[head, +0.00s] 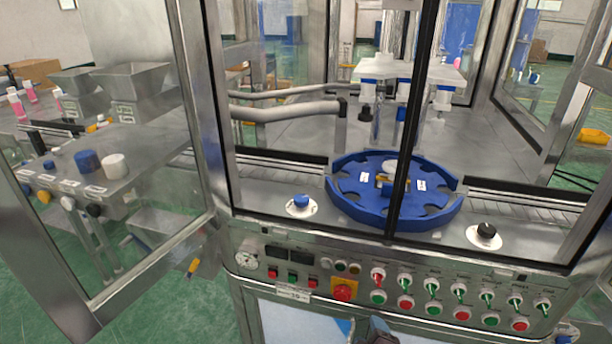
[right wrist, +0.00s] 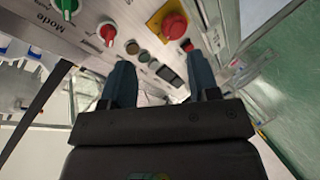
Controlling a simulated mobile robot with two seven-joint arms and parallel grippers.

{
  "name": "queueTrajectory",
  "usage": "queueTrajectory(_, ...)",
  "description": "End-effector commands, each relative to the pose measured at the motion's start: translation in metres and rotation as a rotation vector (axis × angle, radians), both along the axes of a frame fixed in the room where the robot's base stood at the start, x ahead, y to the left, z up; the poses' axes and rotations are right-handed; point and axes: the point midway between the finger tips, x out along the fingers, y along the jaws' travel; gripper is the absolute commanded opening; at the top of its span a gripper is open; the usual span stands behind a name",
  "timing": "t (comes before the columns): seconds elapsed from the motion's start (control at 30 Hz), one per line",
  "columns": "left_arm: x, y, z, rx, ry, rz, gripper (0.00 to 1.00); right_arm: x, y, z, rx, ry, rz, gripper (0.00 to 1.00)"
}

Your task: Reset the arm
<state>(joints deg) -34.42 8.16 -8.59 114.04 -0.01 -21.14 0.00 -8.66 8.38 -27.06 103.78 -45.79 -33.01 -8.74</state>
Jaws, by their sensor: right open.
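My right gripper (head: 364,326) shows at the bottom edge of the head view, in front of the machine's lower front and below the control panel (head: 318,290). In the right wrist view its two dark blue-grey fingers (right wrist: 160,80) are spread apart with nothing between them. Past the fingertips lies the panel, with a red emergency button on a yellow plate (right wrist: 172,28); the same button (head: 344,290) shows in the head view. The fingers appear apart from the panel. My left gripper is not in view.
The machine's glass door (head: 135,200) stands open at the left. Behind the front frame is a blue rotary dial (head: 360,205), with a blue button (head: 301,201) and a black button (head: 487,231) on the deck. Several switches line the panel. Green floor is clear at lower left.

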Motion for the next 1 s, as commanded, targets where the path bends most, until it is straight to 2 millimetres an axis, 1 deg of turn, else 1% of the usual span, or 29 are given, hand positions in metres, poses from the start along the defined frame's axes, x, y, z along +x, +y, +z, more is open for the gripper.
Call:
queueTrajectory(0.1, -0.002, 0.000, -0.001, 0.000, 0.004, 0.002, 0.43, -0.014, -0.014, -0.006, 0.237, 0.045, -0.042, 0.55)
queueTrajectory(0.27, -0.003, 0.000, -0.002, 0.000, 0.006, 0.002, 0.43, -0.037, -0.040, -0.011, 0.546, 0.089, -0.124, 0.55)
queueTrajectory(0.37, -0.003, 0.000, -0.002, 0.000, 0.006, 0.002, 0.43, -0.055, -0.060, -0.014, 0.710, 0.105, -0.187, 0.55)
queueTrajectory(0.47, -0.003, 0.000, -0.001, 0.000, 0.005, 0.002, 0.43, -0.078, -0.084, -0.019, 0.841, 0.118, -0.261, 0.55)
queueTrajectory(0.5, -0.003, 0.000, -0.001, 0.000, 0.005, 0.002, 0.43, -0.088, -0.095, -0.021, 0.879, 0.122, -0.292, 0.55)
queueTrajectory(0.6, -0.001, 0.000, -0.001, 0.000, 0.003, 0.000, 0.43, -0.113, -0.116, -0.030, 0.913, 0.139, -0.358, 0.55)
queueTrajectory(0.7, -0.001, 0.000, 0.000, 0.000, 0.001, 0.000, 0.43, -0.134, -0.132, -0.040, 0.900, 0.157, -0.407, 0.55)
queueTrajectory(0.83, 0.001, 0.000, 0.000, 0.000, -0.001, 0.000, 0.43, -0.154, -0.138, -0.051, 0.889, 0.184, -0.439, 0.55)
queueTrajectory(0.9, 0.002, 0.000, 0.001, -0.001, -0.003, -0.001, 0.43, -0.159, -0.139, -0.053, 0.887, 0.191, -0.445, 0.55)
queueTrajectory(1.0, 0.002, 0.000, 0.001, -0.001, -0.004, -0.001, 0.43, -0.160, -0.139, -0.054, 0.886, 0.194, -0.447, 0.55)
